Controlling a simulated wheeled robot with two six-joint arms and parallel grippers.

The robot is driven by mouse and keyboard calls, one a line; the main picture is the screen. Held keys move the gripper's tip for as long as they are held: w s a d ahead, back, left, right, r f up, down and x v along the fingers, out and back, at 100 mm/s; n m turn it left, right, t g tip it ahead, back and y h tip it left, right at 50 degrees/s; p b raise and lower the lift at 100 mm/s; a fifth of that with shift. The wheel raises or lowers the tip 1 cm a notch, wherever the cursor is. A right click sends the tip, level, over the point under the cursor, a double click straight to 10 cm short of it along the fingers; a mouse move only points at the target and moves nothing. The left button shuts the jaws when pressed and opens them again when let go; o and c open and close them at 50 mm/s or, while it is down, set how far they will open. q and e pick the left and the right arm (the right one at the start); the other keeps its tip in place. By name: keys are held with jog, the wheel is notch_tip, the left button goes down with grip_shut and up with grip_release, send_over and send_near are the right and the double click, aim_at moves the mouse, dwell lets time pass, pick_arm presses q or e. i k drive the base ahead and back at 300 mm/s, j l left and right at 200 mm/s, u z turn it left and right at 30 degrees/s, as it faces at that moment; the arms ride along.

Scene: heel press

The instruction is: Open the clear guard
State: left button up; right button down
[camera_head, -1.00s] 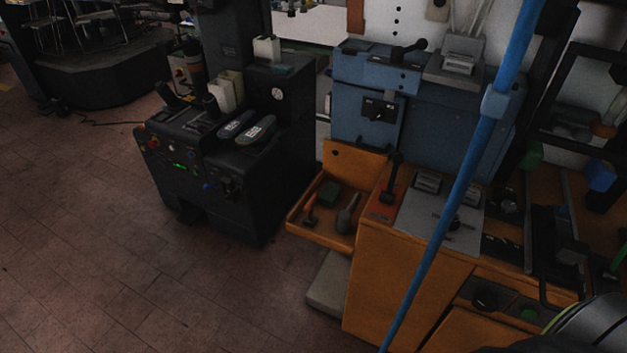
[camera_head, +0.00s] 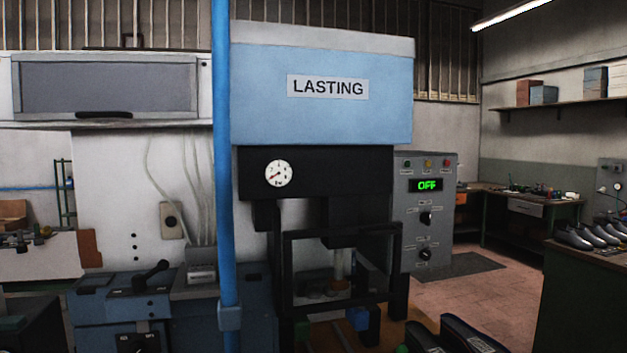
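The press labelled LASTING (camera_head: 325,120) stands in the middle of the camera_head view, with a light blue top and a black body. The guard (camera_head: 287,270) shows as a black rectangular frame across the front of the press's lower opening. The press parts behind it show through, so its panel looks clear. It appears lowered over the opening.
A blue pole (camera_head: 222,170) stands upright left of the press. A grey control box (camera_head: 424,225) on its right reads OFF. A blue machine (camera_head: 130,310) stands lower left. Open floor (camera_head: 480,300) lies to the right.

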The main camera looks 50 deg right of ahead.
aim_at(394, 229)
jog(key=z, duration=0.95)
